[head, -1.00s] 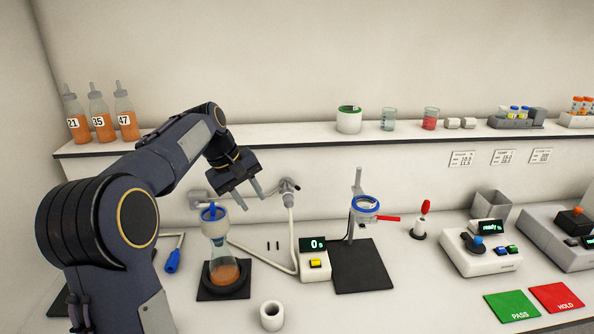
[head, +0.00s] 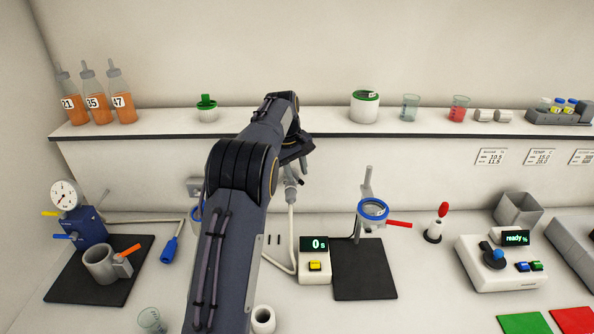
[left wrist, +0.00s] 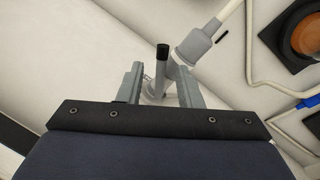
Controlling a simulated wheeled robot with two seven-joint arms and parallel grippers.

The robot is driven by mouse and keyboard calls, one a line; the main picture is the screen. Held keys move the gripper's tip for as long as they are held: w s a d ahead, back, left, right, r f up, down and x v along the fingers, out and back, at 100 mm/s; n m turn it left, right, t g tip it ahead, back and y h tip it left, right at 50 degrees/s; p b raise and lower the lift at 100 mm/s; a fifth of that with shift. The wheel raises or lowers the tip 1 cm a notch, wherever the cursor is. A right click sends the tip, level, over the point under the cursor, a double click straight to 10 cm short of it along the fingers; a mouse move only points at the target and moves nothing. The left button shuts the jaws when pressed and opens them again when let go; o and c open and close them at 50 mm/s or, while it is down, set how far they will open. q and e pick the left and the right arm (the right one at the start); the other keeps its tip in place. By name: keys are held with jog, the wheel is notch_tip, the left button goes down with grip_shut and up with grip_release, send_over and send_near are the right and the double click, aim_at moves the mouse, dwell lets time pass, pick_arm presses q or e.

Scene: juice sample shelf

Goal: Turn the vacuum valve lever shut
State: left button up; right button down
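The vacuum valve (head: 291,190) is a grey fitting on the wall below the shelf, with a white hose running down from it; my left arm partly covers it in the head view. In the left wrist view, its lever (left wrist: 161,68) is a grey stub with a black tip, standing between my left fingers. My left gripper (head: 304,168) is at the valve. In the left wrist view, the fingers of this gripper (left wrist: 160,82) are apart, one on each side of the lever, with visible gaps. Whether the fingertips touch the valve body is unclear. My right gripper is not in view.
A hose joint (left wrist: 193,47) sits close beside the right finger. The shelf edge (head: 400,134) runs just above the valve. A timer (head: 314,262) and a ring stand (head: 372,210) stand to the right. A gauge pump (head: 82,228) stands at left. My arm hides the flask in the head view.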

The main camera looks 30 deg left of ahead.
pick_arm(q)
jog(key=shift+f, duration=0.3)
grip_shut()
jog(key=shift+w+d+n, duration=0.15)
jog(key=shift+w+n, duration=0.05)
jog(key=shift+n, duration=0.6)
grip_release()
